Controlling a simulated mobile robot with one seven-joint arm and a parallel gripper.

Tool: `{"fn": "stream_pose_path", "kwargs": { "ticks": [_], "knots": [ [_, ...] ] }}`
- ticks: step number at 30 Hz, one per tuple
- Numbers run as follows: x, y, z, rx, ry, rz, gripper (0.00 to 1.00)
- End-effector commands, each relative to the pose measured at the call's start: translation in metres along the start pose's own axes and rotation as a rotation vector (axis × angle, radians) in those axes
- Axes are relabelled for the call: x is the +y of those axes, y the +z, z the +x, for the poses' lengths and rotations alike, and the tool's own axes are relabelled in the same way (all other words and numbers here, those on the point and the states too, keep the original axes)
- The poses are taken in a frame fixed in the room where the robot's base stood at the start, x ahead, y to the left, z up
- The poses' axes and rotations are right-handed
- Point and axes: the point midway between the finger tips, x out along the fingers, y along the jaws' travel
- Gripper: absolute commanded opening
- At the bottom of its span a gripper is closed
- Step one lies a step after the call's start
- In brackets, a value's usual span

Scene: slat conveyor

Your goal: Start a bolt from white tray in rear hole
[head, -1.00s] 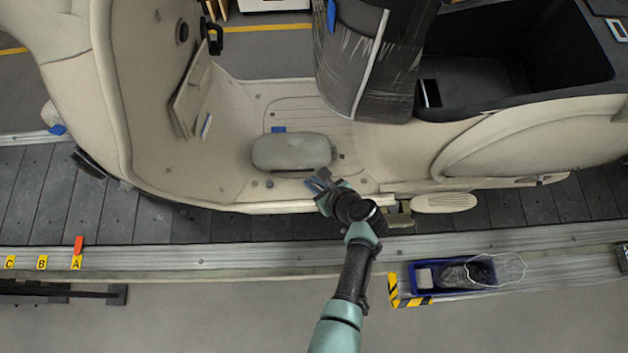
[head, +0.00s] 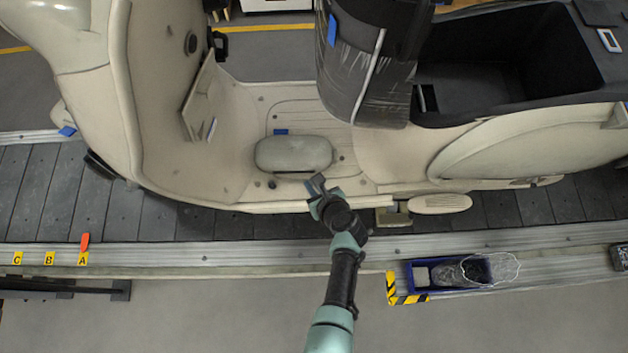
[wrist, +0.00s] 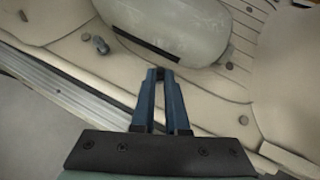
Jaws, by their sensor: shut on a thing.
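My gripper (head: 316,183) is over the near edge of the scooter's cream floorboard (head: 235,185), just in front of a grey-green oval block. In the wrist view its blue fingers (wrist: 160,74) are nearly together on a small dark piece, seemingly a bolt, mostly hidden between the tips. A grey bolt-like piece (wrist: 101,44) stands on the floorboard to the left of the fingers; it also shows in the head view (head: 272,184). Several dark round spots, holes or fasteners, dot the floorboard; I cannot tell which is the rear hole. I cannot clearly make out a white tray.
The oval block (head: 293,153) lies on the floorboard close beyond my gripper. A black wrapped column (head: 365,70) rises behind it to the right. A blue bin (head: 450,288) with a pale box and clear bag sits on the near rail. A footrest pad (head: 440,204) juts out at right.

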Motion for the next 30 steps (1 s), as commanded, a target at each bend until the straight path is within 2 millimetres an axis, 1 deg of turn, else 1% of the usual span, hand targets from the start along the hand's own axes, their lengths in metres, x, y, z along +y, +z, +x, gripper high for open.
{"fn": "stream_pose_path", "kwargs": {
  "ticks": [1, 7, 18, 30],
  "knots": [
    [0.0019, 0.0026, -0.0012, 0.0, -0.008, 0.009, 0.0],
    [0.0022, 0.0016, -0.0003, -0.002, -0.04, 0.039, 0.0],
    [0.0026, 0.0018, -0.0002, -0.001, -0.048, 0.048, 0.0],
    [0.0068, 0.0042, -0.0004, -0.002, -0.15, 0.147, 0.0]
  ]
}}
